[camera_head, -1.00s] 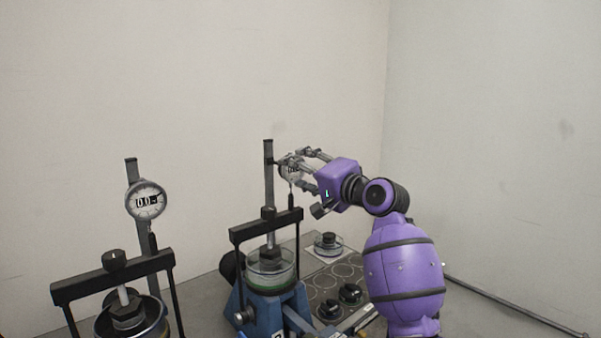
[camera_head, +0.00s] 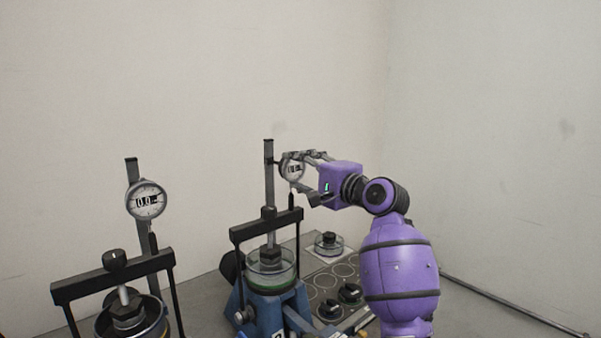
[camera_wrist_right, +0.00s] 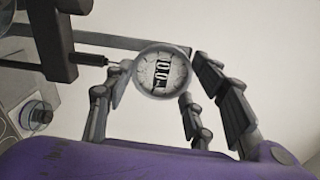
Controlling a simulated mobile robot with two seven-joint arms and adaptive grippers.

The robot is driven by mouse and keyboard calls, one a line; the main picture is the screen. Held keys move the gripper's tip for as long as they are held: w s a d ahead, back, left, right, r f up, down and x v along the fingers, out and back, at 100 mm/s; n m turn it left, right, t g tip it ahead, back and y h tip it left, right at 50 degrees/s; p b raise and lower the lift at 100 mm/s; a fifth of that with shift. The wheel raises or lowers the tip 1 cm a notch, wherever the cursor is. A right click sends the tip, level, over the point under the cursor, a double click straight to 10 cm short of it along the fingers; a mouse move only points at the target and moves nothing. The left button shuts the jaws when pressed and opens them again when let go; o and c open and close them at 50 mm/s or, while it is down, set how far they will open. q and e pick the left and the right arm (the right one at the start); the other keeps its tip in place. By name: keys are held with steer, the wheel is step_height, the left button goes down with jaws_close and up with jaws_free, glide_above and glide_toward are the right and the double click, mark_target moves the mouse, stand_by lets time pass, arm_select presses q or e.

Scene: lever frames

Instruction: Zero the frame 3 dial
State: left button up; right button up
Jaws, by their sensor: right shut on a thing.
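A round white dial gauge (camera_head: 292,169) with a black-and-white readout is on the upright post of the blue-based lever frame (camera_head: 268,312). My right gripper (camera_head: 294,173) has its fingers around the dial's rim and is shut on it. In the right wrist view the dial face (camera_wrist_right: 161,73) shows between the fingers, turned sideways, its digits too small to read surely. A second dial (camera_head: 146,200) is on the nearer frame at the left, untouched. I cannot read which frame is number 3. My left gripper is not in view.
The nearer frame's black yoke (camera_head: 75,288) stands at the lower left. A dark tray (camera_head: 322,283) with round recesses, black knobbed weights (camera_head: 350,293) and a clear dish (camera_head: 328,246) lies below my right arm. Plain walls close the back; the space above the frames is clear.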

steer(key=shift+f, duration=0.15)
steer(key=o, duration=1.1)
steer(key=shift+d, duration=0.1)
steer(key=v, duration=1.2)
